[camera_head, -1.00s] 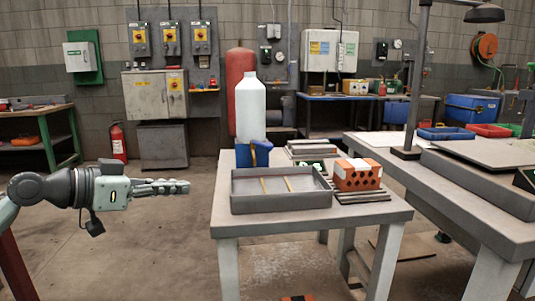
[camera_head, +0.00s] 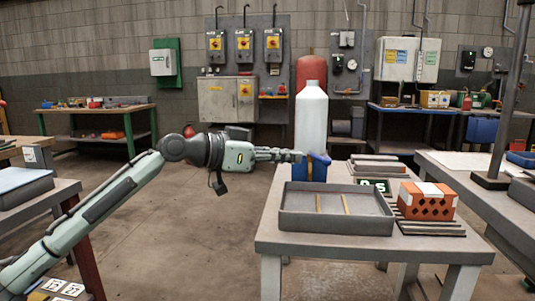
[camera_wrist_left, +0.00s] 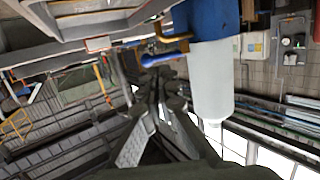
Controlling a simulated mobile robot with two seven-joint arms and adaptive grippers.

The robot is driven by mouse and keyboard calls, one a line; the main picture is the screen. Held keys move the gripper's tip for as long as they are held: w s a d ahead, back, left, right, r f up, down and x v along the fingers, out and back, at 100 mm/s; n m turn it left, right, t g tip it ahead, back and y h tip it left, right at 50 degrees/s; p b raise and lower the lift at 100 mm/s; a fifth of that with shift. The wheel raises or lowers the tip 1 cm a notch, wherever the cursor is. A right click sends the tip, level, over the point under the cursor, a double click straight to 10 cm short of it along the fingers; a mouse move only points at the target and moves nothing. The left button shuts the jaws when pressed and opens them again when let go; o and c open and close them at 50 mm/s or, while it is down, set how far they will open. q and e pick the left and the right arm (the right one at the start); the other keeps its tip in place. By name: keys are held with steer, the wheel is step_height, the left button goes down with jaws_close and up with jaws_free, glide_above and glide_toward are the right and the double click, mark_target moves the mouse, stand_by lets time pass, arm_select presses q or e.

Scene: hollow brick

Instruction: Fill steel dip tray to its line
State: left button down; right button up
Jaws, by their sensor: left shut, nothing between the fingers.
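The grey steel dip tray (camera_head: 336,224) lies on the near table. Its inside looks bare, with two thin yellowish strips in it; I cannot make out any liquid. A tall white bottle (camera_head: 312,118) stands behind the tray, with a blue part (camera_head: 318,170) at its foot. In the left wrist view the bottle (camera_wrist_left: 210,85) appears upside down, with a blue handle-like piece (camera_wrist_left: 165,58) beside it. My left gripper (camera_head: 301,156) is shut and empty, its tips at the blue part's left side; whether they touch it I cannot tell. My right gripper is out of view.
A hollow orange brick (camera_head: 427,203) stands on dark slats right of the tray. Flat grey slabs (camera_head: 376,168) and a green label (camera_head: 375,186) lie behind it. Another table (camera_head: 478,190) stands at the right. The floor left of the near table is open.

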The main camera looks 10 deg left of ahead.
mark_target(319, 158)
arm_select(q)
steer(key=x, duration=0.4)
steer(key=shift+w+d+f, duration=0.1)
steer(key=shift+w+d, duration=0.15)
steer(key=shift+d, duration=0.1)
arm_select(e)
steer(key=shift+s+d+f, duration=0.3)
